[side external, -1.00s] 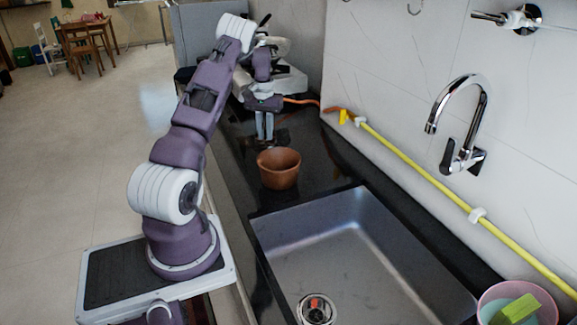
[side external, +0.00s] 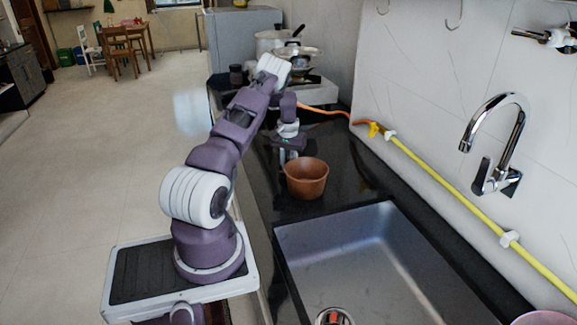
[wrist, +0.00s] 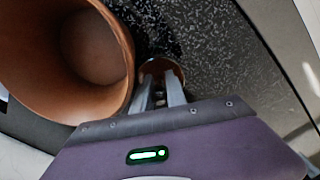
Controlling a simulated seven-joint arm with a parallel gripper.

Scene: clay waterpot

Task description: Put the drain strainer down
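The small round metal drain strainer (wrist: 165,69) is at my fingertips in the wrist view, with a brownish tint on its rim. My gripper (wrist: 161,88) has its two fingers close together on it, with a narrow gap between them. In the side view my gripper (side external: 286,157) points down, low over the black counter, just behind and left of the brown clay pot (side external: 307,181). The pot's open mouth (wrist: 92,48) fills the upper left of the wrist view, right beside the fingers. The pot partly hides the fingertips in the side view, so contact with the counter cannot be told.
The metal sink (side external: 375,250) lies in front of the pot, with its drain (side external: 334,317) at the bottom edge. A tap (side external: 497,140) and a yellow hose (side external: 455,186) are on the right wall. Pots on a stove (side external: 298,62) stand behind. Some counter right of the pot is clear.

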